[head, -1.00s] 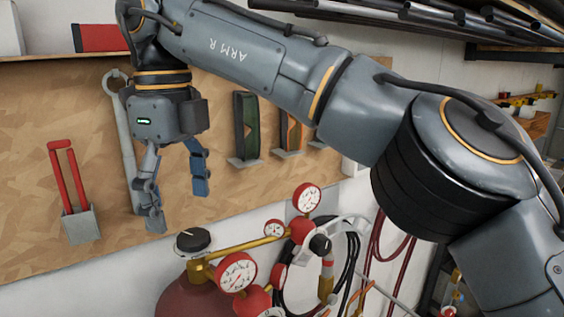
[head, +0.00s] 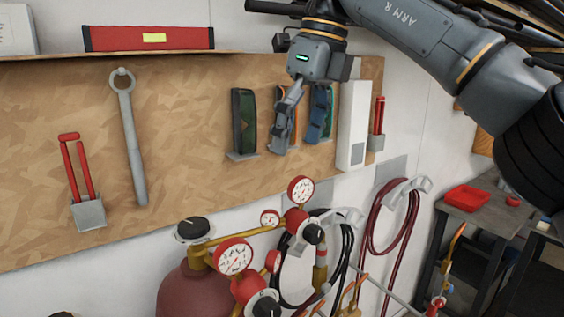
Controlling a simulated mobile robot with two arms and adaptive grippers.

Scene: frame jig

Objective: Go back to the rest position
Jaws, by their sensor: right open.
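My right gripper (head: 298,138) hangs from the right arm at the upper middle of the head view, fingers pointing down. It is open, with nothing seen between the fingers. It is in front of the right part of a brown pegboard-like panel (head: 190,110) and hides part of the items in holders there. Whether it touches them I cannot tell. My left gripper is not in view.
A wrench (head: 131,140) and a red-handled tool (head: 78,168) hang on the panel's left part. A green item (head: 243,122) is left of the gripper, a white box (head: 352,125) right. Below stand a red cylinder (head: 190,290) with gauges and hanging hoses (head: 372,235).

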